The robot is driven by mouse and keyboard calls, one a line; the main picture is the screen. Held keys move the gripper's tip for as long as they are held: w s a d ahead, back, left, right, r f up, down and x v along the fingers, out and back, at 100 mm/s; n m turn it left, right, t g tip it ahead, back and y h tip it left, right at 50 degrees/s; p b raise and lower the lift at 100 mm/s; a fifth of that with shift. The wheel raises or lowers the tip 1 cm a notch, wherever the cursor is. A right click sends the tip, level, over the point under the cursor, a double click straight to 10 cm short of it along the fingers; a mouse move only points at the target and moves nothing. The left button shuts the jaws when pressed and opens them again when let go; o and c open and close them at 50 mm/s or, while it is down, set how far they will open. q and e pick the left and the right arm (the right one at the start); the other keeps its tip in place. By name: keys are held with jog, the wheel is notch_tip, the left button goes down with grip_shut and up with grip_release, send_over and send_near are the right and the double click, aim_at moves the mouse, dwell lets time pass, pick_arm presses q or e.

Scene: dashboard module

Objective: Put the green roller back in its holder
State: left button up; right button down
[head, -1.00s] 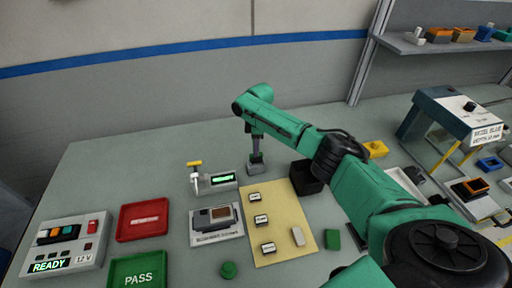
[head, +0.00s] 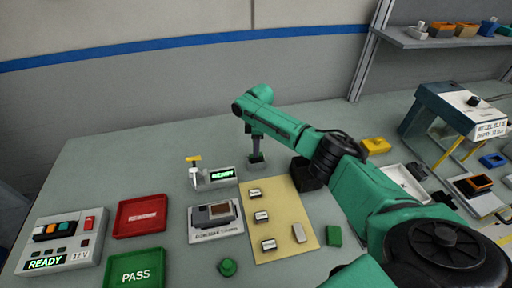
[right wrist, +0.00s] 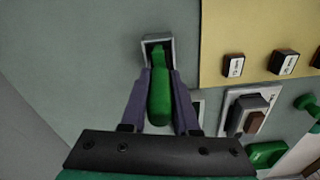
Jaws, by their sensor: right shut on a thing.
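My right gripper (right wrist: 160,103) is shut on the green roller (right wrist: 159,97), with one purple-grey finger on each side of it. The roller's far end shows inside the square grey rim of the holder (right wrist: 147,42) in the right wrist view. I cannot tell how deep it sits. In the head view my right gripper (head: 256,150) points down at the holder (head: 257,167), left of the black box. The roller is mostly hidden there. My left gripper is not in view.
A small clamp with a lit display (head: 222,174) stands close left of the holder. A black box (head: 303,174) is close on the right. A yellow mat (head: 284,218) with small labelled blocks, a grey module (head: 214,217), a red tray (head: 141,216) and a green PASS tray (head: 137,268) lie nearer.

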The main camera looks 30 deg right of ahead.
jog(key=shift+f+b, duration=0.8)
jog(key=shift+f, duration=0.3)
jog(key=c, duration=0.6)
grip_release()
jog(key=shift+r, duration=0.1)
jog(key=r+b, duration=0.1)
jog(key=r, duration=0.3)
jog(key=r+b, duration=0.1)
jog(key=r, duration=0.4)
jog(key=r+b, duration=0.1)
jog(key=r, duration=0.4)
jog(key=shift+s+d+r, duration=0.15)
jog(key=shift+d+r, duration=0.05)
jog(key=shift+d, duration=0.05)
jog(key=shift+f, duration=0.1)
